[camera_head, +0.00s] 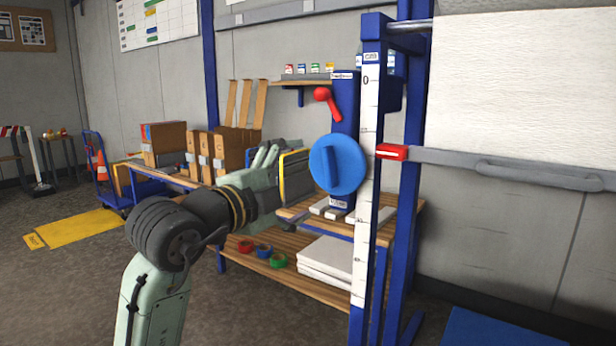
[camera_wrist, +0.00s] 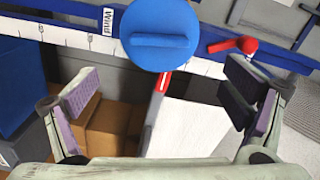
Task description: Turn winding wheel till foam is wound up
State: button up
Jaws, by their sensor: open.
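The winding wheel is a round blue disc (camera_head: 337,164) with a raised bar handle across it, mounted on a blue post. In the head view the bar stands nearly upright. The wheel also shows at the top of the wrist view (camera_wrist: 160,34). The foam is a wide white sheet (camera_head: 520,85) hanging at the right from a roller bar, with a grey bar along its lower edge. My gripper (camera_head: 280,165) is open and empty, to the left of the wheel and apart from it. Both fingers show wide apart in the wrist view (camera_wrist: 165,100).
A white scale strip (camera_head: 366,180) with a red pointer (camera_head: 392,152) runs down the blue frame. A red lever (camera_head: 326,100) sits above the wheel. A wooden shelf (camera_head: 300,280) with tape rolls and white sheets stands below. Cardboard boxes (camera_head: 165,143) stand behind my arm.

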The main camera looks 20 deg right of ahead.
aim_at(326, 171)
jog(key=shift+s+a, duration=0.1)
jog(key=shift+c, duration=0.3)
